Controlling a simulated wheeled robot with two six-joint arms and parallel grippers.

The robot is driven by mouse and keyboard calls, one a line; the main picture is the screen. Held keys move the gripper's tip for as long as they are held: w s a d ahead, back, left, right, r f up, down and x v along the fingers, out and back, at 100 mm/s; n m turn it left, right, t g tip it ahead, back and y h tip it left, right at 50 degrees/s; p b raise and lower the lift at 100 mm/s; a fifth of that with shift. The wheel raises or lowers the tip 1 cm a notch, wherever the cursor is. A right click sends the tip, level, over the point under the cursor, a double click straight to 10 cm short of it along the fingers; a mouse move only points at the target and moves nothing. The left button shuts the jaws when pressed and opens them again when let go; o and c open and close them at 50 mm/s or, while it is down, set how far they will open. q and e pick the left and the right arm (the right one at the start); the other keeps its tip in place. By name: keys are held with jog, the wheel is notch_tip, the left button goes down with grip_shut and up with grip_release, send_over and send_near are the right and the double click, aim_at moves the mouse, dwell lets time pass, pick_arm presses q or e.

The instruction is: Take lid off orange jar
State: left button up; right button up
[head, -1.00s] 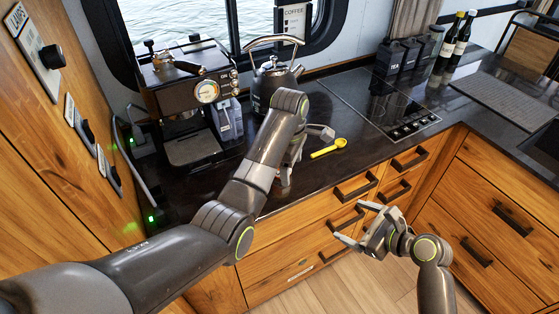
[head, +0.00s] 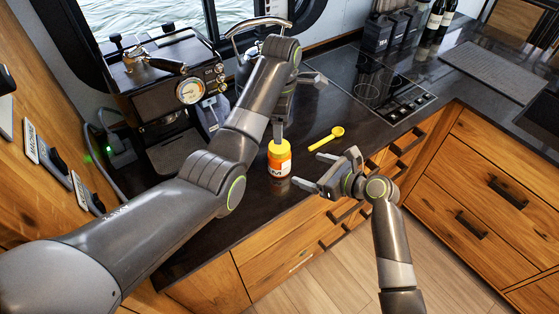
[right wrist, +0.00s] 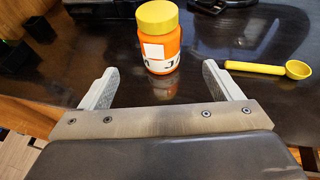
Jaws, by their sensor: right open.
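The orange jar (head: 279,168) stands upright on the dark counter, its yellow lid (head: 279,147) on top. In the right wrist view the jar (right wrist: 161,52) and its lid (right wrist: 157,14) show whole, beyond and between my open fingertips. My right gripper (head: 310,169) is open and empty, just right of the jar, apart from it. My left gripper (head: 298,105) is behind the jar in the head view, partly hidden by its own arm. Its fingers are spread, with one just above the lid; whether it touches the lid I cannot tell.
A yellow scoop (head: 327,138) lies on the counter right of the jar. A coffee machine (head: 170,95) and a kettle (head: 247,60) stand at the back. The black cooktop (head: 370,85) is flat and clear. Wooden drawers with handles (head: 340,215) lie below the counter's front edge.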

aim_at(279, 159)
pick_arm(q)
jog(key=shift+w+a+f, duration=0.15)
jog(key=shift+w+a, duration=0.1)
pick_arm(e)
jog(key=x, duration=1.3)
jog(key=shift+a, duration=0.1)
